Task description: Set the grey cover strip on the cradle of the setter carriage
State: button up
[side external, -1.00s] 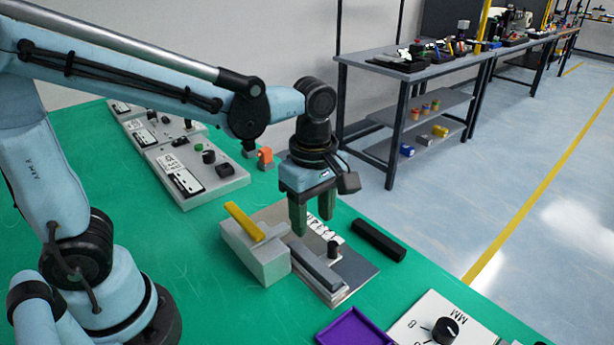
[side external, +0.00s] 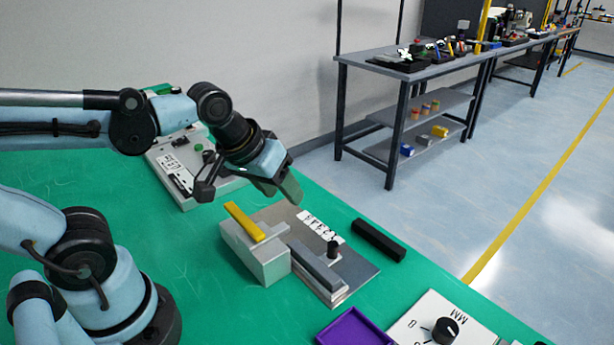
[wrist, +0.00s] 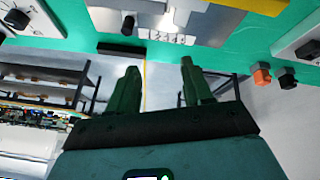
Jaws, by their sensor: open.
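A grey bar (side external: 316,266), which looks like the cover strip, lies lengthwise on a raised part of the grey base plate (side external: 358,272). A black knob (side external: 333,249) stands beside it. I cannot make out the cradle's edges or how the bar seats on it. A pale grey block (side external: 262,262) with a yellow bar (side external: 244,221) on top stands left of it. My gripper (side external: 290,188) is raised behind the block, tilted, apart from everything. In the wrist view, its fingers (wrist: 160,78) are apart with nothing between them; the plate (wrist: 200,27) shows at the top.
A black bar (side external: 379,240) lies on the green table right of the plate. A purple tray (side external: 352,330) and a white panel with a dial (side external: 440,325) are at the front. A panel (side external: 205,185) stands behind. The wrist view shows an orange knob (wrist: 262,76).

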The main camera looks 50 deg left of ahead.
jog(key=m, duration=0.1)
jog(key=a+m+t, duration=0.1)
jog(key=m, duration=0.1)
jog(key=shift+s+a+f+m, duration=0.1)
jog(key=shift+s+a+m, duration=0.1)
jog(key=shift+m, duration=0.1)
